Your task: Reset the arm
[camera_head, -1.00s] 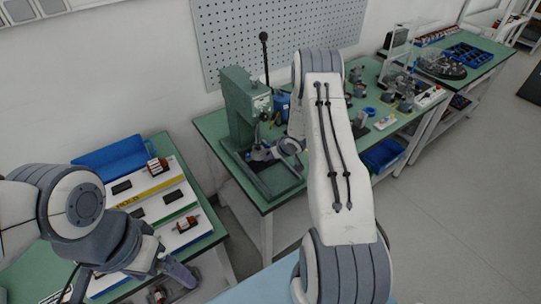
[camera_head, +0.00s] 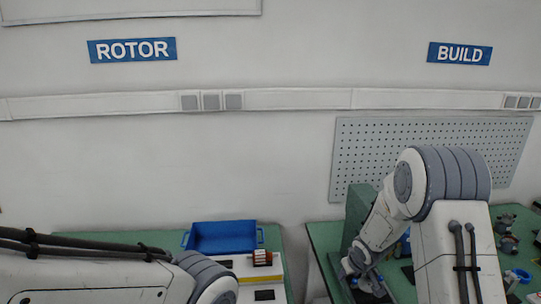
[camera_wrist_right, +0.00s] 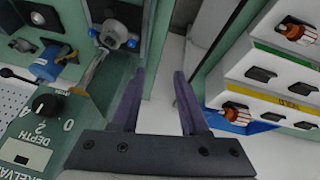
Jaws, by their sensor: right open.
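My right arm (camera_head: 450,240) reaches in from the lower right of the head view, bent at the elbow, its wrist low in front of the green press (camera_head: 358,212). My right gripper (camera_wrist_right: 158,75) shows in the right wrist view with its two dark fingers spread and nothing between them. It points at the gap between the press side on the left and the rotor bench on the right. My left arm (camera_head: 90,275) crosses the lower left of the head view. Its gripper is outside the picture.
A blue bin (camera_head: 222,237) and a white rack with copper rotors (camera_head: 262,258) are on the left green bench. In the wrist view, a grey part with blue ends (camera_wrist_right: 117,38) sits beside the press. A pegboard (camera_head: 430,140) hangs behind.

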